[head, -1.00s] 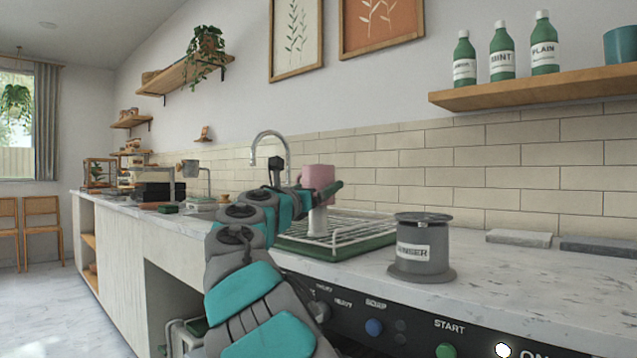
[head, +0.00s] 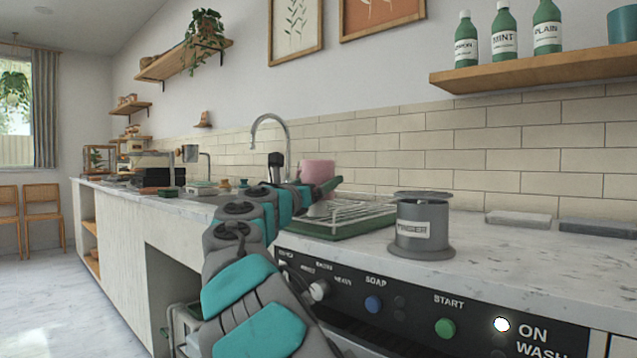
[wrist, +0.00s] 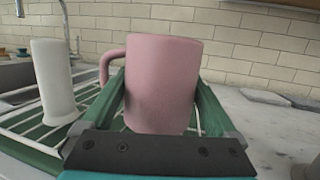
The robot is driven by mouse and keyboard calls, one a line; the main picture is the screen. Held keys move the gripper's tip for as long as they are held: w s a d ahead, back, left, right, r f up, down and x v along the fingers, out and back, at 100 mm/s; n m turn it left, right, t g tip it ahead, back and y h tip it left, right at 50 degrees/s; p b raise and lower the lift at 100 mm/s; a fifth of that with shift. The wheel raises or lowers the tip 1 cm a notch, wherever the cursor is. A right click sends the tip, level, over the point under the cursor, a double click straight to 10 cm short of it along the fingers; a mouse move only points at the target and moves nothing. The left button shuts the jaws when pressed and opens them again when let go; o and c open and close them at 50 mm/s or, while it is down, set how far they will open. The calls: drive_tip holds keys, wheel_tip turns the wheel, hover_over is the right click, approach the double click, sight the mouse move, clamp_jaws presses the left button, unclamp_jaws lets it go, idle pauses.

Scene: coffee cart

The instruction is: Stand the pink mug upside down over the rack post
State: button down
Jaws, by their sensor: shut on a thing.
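The pink mug (head: 317,172) is held over the drying rack (head: 340,222) beside the sink. In the wrist view the mug (wrist: 163,85) stands roughly vertical, its handle pointing left; its opening is not visible. My gripper (wrist: 160,90) is shut on the mug, one green finger on each side. It also shows in the head view (head: 322,187), partly covering the mug's lower part. The white rack post (wrist: 54,82) stands upright to the left of the mug in the wrist view, apart from it. In the head view the post (head: 318,209) is mostly hidden by the mug and gripper.
A grey labelled rinser (head: 422,225) stands on the counter right of the rack. The tap (head: 270,120) rises behind my arm at the left. Flat grey slabs (head: 518,219) lie by the tiled wall. The marble counter between is clear.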

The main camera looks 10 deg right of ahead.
drive_tip(key=shift+f, duration=0.2)
unclamp_jaws()
